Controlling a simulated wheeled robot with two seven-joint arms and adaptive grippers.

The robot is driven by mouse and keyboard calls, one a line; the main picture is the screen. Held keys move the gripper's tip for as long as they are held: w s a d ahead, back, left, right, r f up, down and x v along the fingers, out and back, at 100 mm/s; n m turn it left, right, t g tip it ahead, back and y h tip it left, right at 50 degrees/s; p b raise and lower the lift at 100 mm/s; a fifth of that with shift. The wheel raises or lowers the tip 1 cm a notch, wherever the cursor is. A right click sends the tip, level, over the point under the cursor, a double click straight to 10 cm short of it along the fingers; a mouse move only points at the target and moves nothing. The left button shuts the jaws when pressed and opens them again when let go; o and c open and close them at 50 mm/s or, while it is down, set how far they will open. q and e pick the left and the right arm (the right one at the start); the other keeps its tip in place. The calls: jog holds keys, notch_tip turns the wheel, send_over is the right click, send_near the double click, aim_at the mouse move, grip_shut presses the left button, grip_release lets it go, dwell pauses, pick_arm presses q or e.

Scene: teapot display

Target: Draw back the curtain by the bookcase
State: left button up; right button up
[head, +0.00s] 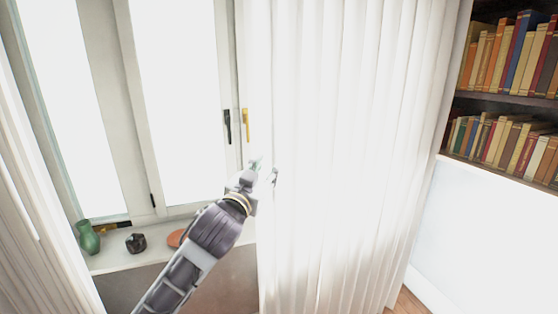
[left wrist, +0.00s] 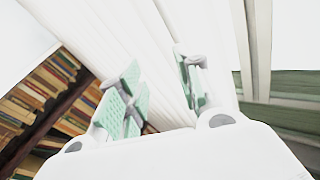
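The white pleated curtain (head: 345,150) by the bookcase (head: 505,100) hangs in long folds over the right part of the window. Its left edge hangs beside the window handles. My left gripper (head: 265,171) is at this edge, below the handles. In the left wrist view, the green-padded fingers of my left gripper (left wrist: 158,90) stand apart, with white curtain cloth (left wrist: 150,55) running between or just behind them. I cannot tell how deep the cloth lies between the fingers. The bookcase also shows in the left wrist view (left wrist: 45,130). My right gripper is not in view.
A black handle (head: 227,127) and a yellow handle (head: 245,125) are on the window frame. A green vase (head: 88,237), a dark pot (head: 135,242) and an orange-brown dish (head: 176,238) stand on the sill (head: 112,261). Another curtain (head: 35,215) hangs at the left.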

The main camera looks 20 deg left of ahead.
pick_arm(q)
jog(key=f+n, duration=0.1)
jog(key=a+n+g+y, duration=0.1)
jog(key=a+f+n+y, duration=0.1)
jog(key=shift+s+f+n, duration=0.15)
jog(key=shift+f+n, duration=0.15)
jog(key=shift+n, duration=0.1)
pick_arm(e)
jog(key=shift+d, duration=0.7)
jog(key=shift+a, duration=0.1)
